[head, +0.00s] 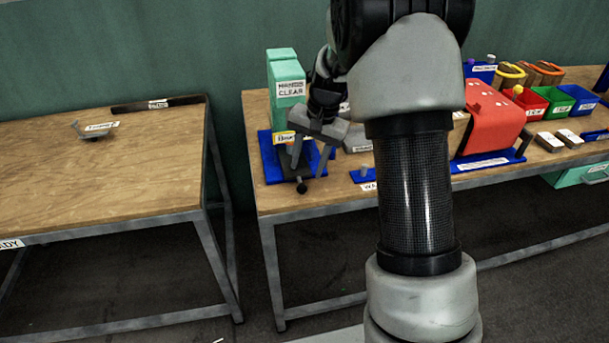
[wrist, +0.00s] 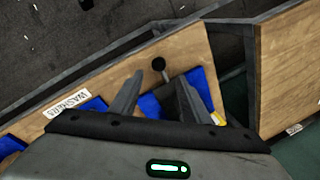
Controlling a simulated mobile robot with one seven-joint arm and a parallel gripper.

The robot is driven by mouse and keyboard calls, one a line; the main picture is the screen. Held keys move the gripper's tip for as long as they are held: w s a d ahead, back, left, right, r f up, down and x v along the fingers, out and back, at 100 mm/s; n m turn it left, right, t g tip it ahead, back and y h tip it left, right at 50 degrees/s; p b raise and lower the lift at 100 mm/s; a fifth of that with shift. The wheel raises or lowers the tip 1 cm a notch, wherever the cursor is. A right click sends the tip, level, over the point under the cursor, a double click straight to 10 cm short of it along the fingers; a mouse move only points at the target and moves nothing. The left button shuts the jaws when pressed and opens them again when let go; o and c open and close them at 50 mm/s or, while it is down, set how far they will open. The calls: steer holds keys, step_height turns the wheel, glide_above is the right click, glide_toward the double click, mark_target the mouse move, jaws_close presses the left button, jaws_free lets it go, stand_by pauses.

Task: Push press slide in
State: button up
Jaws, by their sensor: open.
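The press is a tall green housing (head: 284,84) with a "CLEAR" label, standing on a blue base (head: 268,158) at the left end of the right bench. Its dark slide (head: 287,165) sticks out toward the bench's front edge and ends in a black ball knob (head: 301,186). The knob (wrist: 158,63) also shows in the wrist view, just beyond and between my fingertips. My gripper (head: 309,165) is open, with its fingers pointing down over the slide. In the wrist view my gripper (wrist: 162,85) is empty. I cannot tell whether a finger touches the slide.
A red sloped panel (head: 492,115), red, green and blue bins (head: 560,103) and orange rings stand on the right bench (head: 330,195). A small blue fixture (head: 365,175) lies right of the press. The left table (head: 100,180) holds a small grey part (head: 97,131). A gap separates the benches.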

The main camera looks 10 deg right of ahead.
step_height(320, 180, up, 10)
steer(key=s+d+p, duration=0.1)
steer(key=shift+d, duration=0.35)
steer(key=shift+r, duration=0.1)
steer(key=s+a+r+n+t+h+p, duration=0.15)
steer(key=s+r+p, duration=0.25)
steer(key=s+r, duration=0.5)
steer(key=s+a+r+n+t+y+p, duration=0.1)
steer(key=s+a+r+n+t+p, duration=0.15)
steer(key=s+r, duration=0.65)
steer(key=s+n+h+p, duration=0.1)
steer(key=s+n+p, duration=0.1)
steer(key=s, duration=0.7)
steer(key=shift+s+d+n+p, duration=0.3)
steer(key=shift+d+n+p, duration=0.1)
steer(key=shift+p, duration=0.1)
